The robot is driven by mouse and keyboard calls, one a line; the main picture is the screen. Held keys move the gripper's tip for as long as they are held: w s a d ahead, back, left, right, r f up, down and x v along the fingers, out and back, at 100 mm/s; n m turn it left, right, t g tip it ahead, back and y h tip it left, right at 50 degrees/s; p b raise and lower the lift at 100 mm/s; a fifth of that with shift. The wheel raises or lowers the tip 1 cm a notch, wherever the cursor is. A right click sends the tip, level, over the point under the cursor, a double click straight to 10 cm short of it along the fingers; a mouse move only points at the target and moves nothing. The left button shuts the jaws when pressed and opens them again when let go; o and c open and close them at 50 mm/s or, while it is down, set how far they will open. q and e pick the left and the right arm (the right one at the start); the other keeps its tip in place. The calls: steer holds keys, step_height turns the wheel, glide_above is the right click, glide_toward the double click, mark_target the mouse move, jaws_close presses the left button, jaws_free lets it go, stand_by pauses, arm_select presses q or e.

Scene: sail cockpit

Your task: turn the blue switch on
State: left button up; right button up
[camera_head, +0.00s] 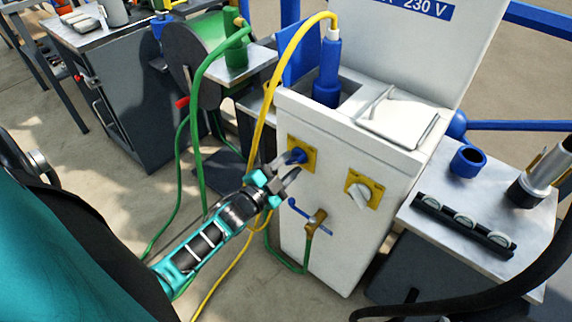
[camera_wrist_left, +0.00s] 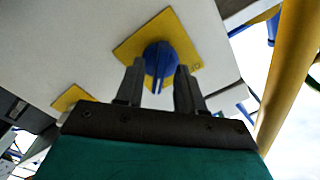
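The blue switch (camera_head: 297,156) is a round knob on a yellow plate on the front of the white cabinet. In the left wrist view the blue switch (camera_wrist_left: 160,62) shows a raised bar with a pale line pointing down the picture. My left gripper (camera_head: 283,177) is at the knob in the head view, partly covering the plate's lower edge. In the left wrist view my left gripper (camera_wrist_left: 159,82) is open, its two fingers on either side of the knob's lower part. I cannot tell whether they touch it. My right gripper is in neither view.
A white switch (camera_head: 360,194) on another yellow plate sits right of the blue one. Below is a blue-handled tap (camera_head: 314,220). Yellow (camera_head: 270,85) and green (camera_head: 194,100) hoses hang close to my left gripper. A metal side table (camera_head: 470,199) stands at the right.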

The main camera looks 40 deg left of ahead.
arm_select(q)
steer(key=shift+s, duration=0.5)
steer(key=s+a+p, duration=0.1)
steer(key=s, duration=1.1)
steer(key=shift+p, duration=0.3)
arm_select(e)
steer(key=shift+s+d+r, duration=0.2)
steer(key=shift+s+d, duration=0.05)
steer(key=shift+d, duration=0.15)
arm_select(q)
steer(key=shift+w, duration=0.1)
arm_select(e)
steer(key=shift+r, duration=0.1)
